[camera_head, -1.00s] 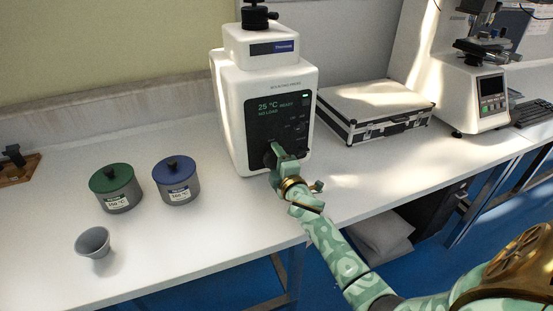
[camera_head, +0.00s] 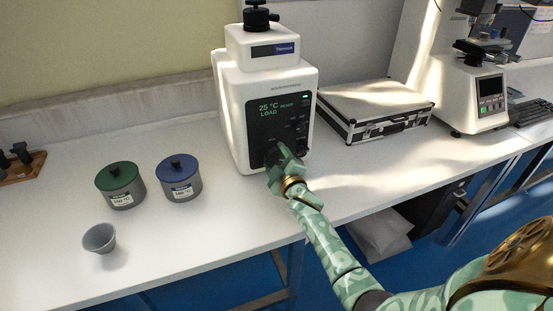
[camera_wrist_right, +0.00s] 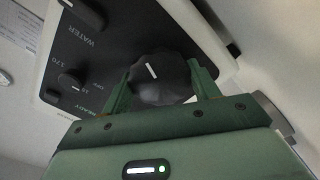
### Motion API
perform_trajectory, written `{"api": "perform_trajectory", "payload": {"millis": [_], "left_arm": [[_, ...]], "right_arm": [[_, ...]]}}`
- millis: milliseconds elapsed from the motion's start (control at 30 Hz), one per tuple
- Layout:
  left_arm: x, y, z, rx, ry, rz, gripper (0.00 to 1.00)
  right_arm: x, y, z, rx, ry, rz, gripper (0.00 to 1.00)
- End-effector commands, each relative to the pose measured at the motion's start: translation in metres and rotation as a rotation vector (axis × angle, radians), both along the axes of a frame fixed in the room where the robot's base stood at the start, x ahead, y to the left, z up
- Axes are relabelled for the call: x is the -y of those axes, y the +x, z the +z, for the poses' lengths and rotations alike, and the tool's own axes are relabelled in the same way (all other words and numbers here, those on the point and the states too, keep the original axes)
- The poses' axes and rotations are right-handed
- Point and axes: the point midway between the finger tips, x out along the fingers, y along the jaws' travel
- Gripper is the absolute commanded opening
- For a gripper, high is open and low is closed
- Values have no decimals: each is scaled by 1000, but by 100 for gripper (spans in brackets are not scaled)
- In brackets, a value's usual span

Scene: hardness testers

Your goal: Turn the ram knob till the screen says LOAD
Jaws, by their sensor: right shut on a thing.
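The white mounting press (camera_head: 232,115) stands on the bench with a dark front panel. Its screen (camera_head: 270,109) reads "25 °C READY" and "LOAD". The ram knob (camera_wrist_right: 158,80) is a dark round knob with a white mark, low on the panel. In the head view it is mostly hidden behind my right gripper (camera_head: 276,156). In the right wrist view my right gripper (camera_wrist_right: 162,88) has its two green fingers on either side of the knob, shut on it. My left gripper is not in view.
A green-lidded pot (camera_head: 121,187), a blue-lidded pot (camera_head: 179,181) and a grey cup (camera_head: 99,239) stand on the bench left of the press. A silver case (camera_head: 375,108) lies to the right, with another tester (camera_head: 470,98) beyond it.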

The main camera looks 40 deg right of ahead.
Motion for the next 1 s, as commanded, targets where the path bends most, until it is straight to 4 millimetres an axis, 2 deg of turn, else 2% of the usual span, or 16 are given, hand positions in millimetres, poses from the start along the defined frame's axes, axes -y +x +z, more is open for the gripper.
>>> {"api": "perform_trajectory", "payload": {"millis": [300,333,400,667,767,867,1000], "left_arm": [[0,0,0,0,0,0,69],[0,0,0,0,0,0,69],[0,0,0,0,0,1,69],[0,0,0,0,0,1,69],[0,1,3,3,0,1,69],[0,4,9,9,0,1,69],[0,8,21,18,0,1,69]], "right_arm": [[0,-1,-3,-5,2,0,38],[0,-1,-3,-5,2,0,69],[0,-1,-3,-5,1,0,82],[0,-1,-1,-2,1,0,82],[-2,-7,-1,-4,1,0,82],[-5,-22,1,-3,2,0,82],[-14,-58,3,-3,2,-1,82]]}}
